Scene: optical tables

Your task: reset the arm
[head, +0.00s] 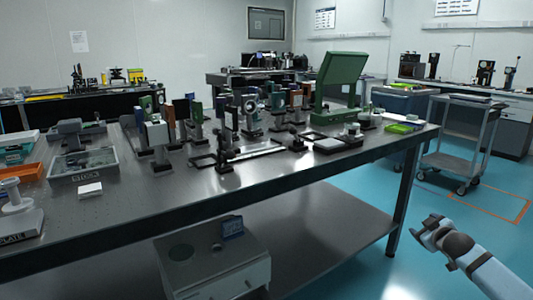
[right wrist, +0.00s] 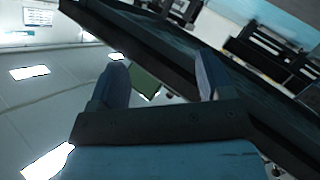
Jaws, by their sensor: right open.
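My right gripper (head: 432,228) is at the lower right of the head view, at the end of my right arm. It is off the optical table (head: 270,180), beyond its right end and over the blue floor, touching nothing there. In the right wrist view its two fingers (right wrist: 160,85) stand apart with nothing held between them. That view is tilted and shows the dark table edge behind the fingers. My left gripper does not show in either view.
A white box (head: 215,268) stands on the lower shelf. A grey cart (head: 462,140) stands at right. Floor around my right gripper is clear.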

